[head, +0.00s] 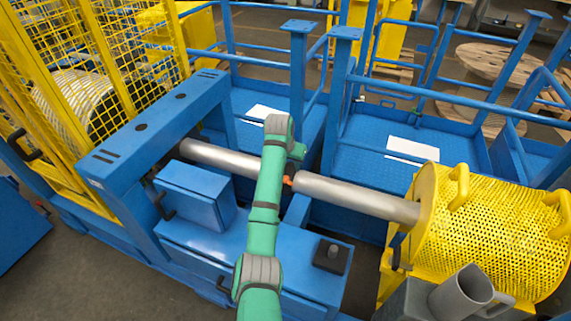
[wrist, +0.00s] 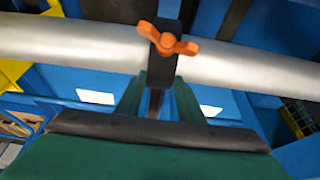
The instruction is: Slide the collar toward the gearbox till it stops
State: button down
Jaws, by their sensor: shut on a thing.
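The collar (wrist: 163,65) is a dark ring around the silver shaft (wrist: 75,45), with an orange wing screw (wrist: 167,44) on it. In the head view only the orange screw (head: 288,180) shows clearly, near the middle of the shaft (head: 350,195); my green arm hides most of the collar. In the wrist view my gripper (wrist: 157,95) is shut on the collar's dark lower part, between its two green fingers. Bare shaft shows on both sides of the collar. No part is labelled as the gearbox; I cannot tell which housing it is.
A blue frame beam (head: 150,125) and a blue box (head: 195,195) stand at the shaft's left end. A yellow perforated guard (head: 500,230) stands at its right end. A grey mug (head: 462,292) is at the front right. Blue railings (head: 440,95) stand behind the shaft.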

jog(key=shift+d, duration=0.35)
jog(key=c, duration=1.2)
grip_release()
jog(key=shift+a+r, duration=0.1)
jog(key=shift+s+r, duration=0.15)
jog(key=shift+r, duration=0.1)
jog(key=v, duration=1)
jog(key=shift+a, duration=0.1)
